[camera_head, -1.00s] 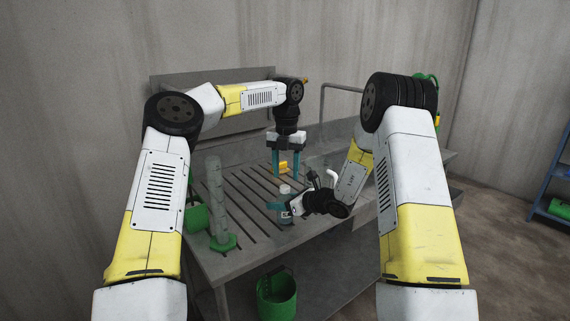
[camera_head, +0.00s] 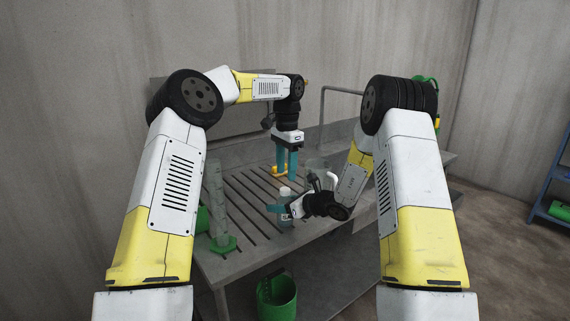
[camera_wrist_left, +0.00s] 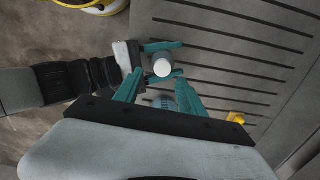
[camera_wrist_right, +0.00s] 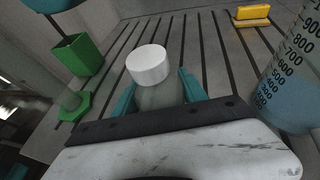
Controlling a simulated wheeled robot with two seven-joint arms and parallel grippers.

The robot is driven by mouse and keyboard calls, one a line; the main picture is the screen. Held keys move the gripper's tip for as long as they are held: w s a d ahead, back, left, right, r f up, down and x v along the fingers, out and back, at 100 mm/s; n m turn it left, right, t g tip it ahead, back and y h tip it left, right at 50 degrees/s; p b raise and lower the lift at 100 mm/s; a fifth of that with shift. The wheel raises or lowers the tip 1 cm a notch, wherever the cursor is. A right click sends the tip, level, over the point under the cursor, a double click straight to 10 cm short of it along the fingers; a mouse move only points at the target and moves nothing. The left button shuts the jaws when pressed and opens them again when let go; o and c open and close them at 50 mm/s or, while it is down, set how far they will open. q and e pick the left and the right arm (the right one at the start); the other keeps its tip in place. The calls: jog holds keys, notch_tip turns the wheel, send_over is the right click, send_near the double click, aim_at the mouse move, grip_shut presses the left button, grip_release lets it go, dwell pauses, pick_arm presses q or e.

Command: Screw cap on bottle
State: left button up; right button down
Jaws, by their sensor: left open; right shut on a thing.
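A bottle (camera_wrist_right: 160,95) with a white cap (camera_wrist_right: 148,65) on its top stands near the middle of the slatted bench. I cannot tell how tight the cap sits. My right gripper (camera_head: 278,207) is shut on the bottle's body from the side. The left wrist view shows the white cap (camera_wrist_left: 162,68) from above, with the right gripper's teal fingers on both sides of the bottle. My left gripper (camera_head: 286,176) points down, open and empty, above and behind the bottle in the head view. Its fingers (camera_wrist_left: 158,84) are apart from the cap.
A graduated beaker of blue liquid (camera_wrist_right: 290,85) stands close to the bottle. A tall measuring cylinder (camera_head: 215,195) with a green base stands at the bench's left. A yellow object (camera_wrist_right: 252,15) lies on the slats (camera_head: 245,200). A green bucket (camera_head: 277,300) is below the bench's front.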

aim_at(285, 189)
pick_arm(q)
jog(key=n, duration=0.2)
jog(key=r+n, duration=0.1)
jog(key=n, duration=0.1)
jog(key=shift+w+a+n, duration=0.1)
jog(key=shift+n, duration=0.2)
jog(key=n, duration=0.5)
jog(key=shift+w+r, duration=0.1)
jog(key=shift+r, duration=0.25)
jog(key=shift+a+f, duration=0.1)
jog(key=shift+f, duration=3.95)
grip_shut()
jog(key=shift+m, duration=0.8)
jog(key=shift+o, duration=0.4)
grip_release()
